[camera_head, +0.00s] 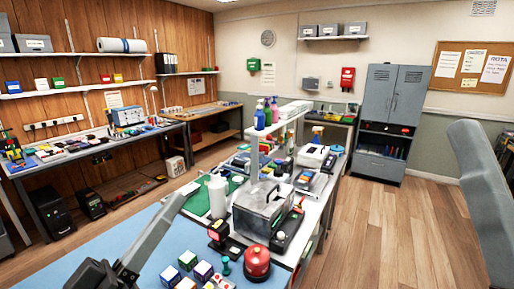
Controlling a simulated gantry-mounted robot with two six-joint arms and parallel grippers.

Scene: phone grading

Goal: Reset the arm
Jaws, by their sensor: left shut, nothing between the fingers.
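My left arm reaches in at the lower left, over the blue mat (140,225). The dark end at my left gripper (92,275) is at the bottom edge and partly cut off. It is shut and empty, apart from the items on the bench. My right arm shows only as a grey link at the right edge, and its gripper is out of view.
Several small coloured cubes (203,271) and a red round object (257,262) lie at the near bench end. A grey metal box (264,212) and a white bottle (217,196) stand behind them. Grey cabinets (386,120) stand at the back. Wooden floor is clear at right.

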